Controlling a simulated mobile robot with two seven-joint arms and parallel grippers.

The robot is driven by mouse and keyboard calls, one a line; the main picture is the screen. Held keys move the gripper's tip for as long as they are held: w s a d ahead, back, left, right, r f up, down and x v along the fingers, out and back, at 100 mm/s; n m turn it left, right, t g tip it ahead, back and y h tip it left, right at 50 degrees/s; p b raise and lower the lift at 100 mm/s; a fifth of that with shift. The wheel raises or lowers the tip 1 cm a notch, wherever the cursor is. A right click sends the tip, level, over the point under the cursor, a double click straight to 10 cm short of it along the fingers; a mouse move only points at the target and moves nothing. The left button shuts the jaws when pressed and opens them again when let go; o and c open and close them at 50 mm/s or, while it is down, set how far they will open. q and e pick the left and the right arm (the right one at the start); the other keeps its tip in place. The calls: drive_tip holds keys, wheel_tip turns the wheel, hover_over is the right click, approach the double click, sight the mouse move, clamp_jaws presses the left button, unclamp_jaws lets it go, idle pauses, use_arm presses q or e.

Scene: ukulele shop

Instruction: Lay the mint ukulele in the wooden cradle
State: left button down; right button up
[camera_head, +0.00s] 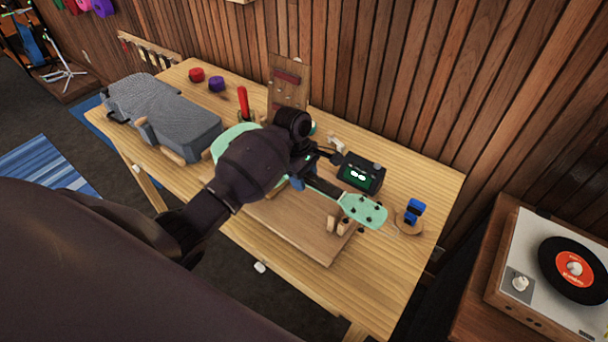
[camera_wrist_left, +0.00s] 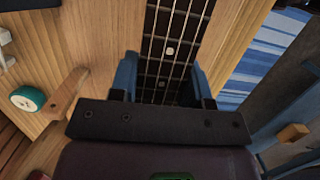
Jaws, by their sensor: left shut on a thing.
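The mint ukulele lies across the middle of the table, its headstock (camera_head: 363,211) towards the lower right and part of its body (camera_head: 228,140) showing behind my arm. My left gripper (camera_head: 299,182) is shut on its neck. In the left wrist view the dark fretboard (camera_wrist_left: 168,50) runs between the blue fingers of the gripper (camera_wrist_left: 165,82). The wooden cradle (camera_head: 310,243) is a flat board with small upright supports beside the headstock. The neck is above the board. My arm hides the middle, so I cannot tell whether the ukulele touches the supports.
A grey case (camera_head: 175,120) lies on the table's left. Behind are a red tin (camera_head: 196,75), a purple tin (camera_head: 217,84) and a red-handled tool (camera_head: 243,102). A tuner (camera_head: 360,174) stands close behind the neck. A blue item (camera_head: 412,211) stands right of the headstock.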

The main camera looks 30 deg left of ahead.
use_arm(q)
drive_tip(key=shift+f, duration=0.1)
idle(0.3)
drive_tip(key=shift+a+x, duration=0.2)
drive_tip(key=shift+x, duration=0.85)
drive_tip(key=shift+a+x, duration=0.25)
drive_tip(key=shift+x, duration=0.8)
drive_tip(key=shift+f, duration=0.1)
drive_tip(key=c, duration=0.5)
unclamp_jaws()
drive_tip(key=shift+v, duration=0.95)
drive_tip(key=shift+d, duration=0.2)
drive_tip(key=shift+d+v, duration=0.25)
drive_tip(key=shift+v, duration=1)
